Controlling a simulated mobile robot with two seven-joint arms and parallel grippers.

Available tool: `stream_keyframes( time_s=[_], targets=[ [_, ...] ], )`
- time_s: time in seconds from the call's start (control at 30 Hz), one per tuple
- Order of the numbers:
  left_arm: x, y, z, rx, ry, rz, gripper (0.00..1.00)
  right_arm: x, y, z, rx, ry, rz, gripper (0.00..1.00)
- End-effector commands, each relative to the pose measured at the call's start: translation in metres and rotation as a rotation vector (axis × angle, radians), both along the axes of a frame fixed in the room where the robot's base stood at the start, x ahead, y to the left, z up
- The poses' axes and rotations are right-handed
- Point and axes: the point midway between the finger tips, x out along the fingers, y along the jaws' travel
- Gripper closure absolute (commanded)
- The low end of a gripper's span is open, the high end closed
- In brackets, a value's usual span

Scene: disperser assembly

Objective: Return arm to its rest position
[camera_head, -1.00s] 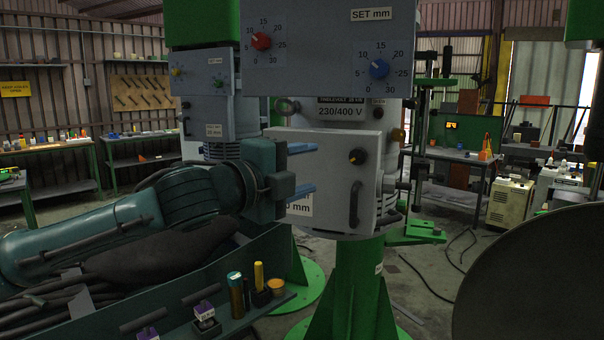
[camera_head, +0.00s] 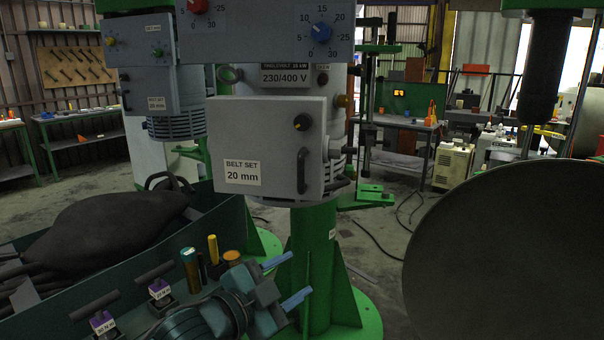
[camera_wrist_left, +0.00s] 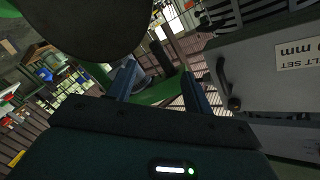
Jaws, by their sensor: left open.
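My left gripper (camera_head: 299,274) is low in the head view, with its two blue fingers apart and nothing between them. It is in front of the green machine stand (camera_head: 316,252), below the grey belt-set box (camera_head: 262,140) and apart from it. The box has a black knob, a dark handle and a "BELT SET 20 mm" label, and its door is shut. In the left wrist view the fingers (camera_wrist_left: 158,70) are spread, and the belt-set box (camera_wrist_left: 265,75) is at the right. My right gripper is not in view.
A teal bin (camera_head: 60,308) with a dark sack (camera_head: 115,222) stands at the left. Its front shelf holds small bottles (camera_head: 190,268) and labelled blocks close to my left gripper. A large dark disc (camera_head: 500,240) fills the right. Open floor lies behind.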

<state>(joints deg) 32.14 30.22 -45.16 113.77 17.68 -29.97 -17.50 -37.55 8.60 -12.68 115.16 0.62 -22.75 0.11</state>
Motion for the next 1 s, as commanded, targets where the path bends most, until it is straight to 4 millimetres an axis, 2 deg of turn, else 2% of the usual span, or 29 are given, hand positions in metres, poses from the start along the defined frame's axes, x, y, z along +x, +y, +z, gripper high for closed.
stream_keyframes(
  time_s=[0.03, 0.17, 0.37, 0.5, 0.6, 0.7, 0.8, 1.0],
  targets=[
    [-0.009, 0.001, -0.026, -0.058, 0.072, 0.022, 0.49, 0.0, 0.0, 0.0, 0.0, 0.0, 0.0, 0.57],
    [-0.031, 0.012, -0.081, -0.184, 0.228, 0.104, 0.49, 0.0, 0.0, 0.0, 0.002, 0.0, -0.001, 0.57],
    [-0.081, 0.045, -0.171, -0.341, 0.469, 0.287, 0.49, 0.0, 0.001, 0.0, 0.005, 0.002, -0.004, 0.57],
    [-0.131, 0.076, -0.233, -0.409, 0.629, 0.446, 0.49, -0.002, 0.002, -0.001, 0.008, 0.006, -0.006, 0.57],
    [-0.169, 0.097, -0.268, -0.434, 0.72, 0.55, 0.49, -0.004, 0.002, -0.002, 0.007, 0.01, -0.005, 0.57],
    [-0.2, 0.113, -0.292, -0.443, 0.784, 0.629, 0.49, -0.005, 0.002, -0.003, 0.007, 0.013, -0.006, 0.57],
    [-0.219, 0.123, -0.304, -0.445, 0.819, 0.676, 0.49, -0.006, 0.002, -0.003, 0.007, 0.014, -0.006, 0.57],
    [-0.226, 0.126, -0.308, -0.446, 0.83, 0.693, 0.49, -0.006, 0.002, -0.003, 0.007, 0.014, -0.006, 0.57]
  ],
)
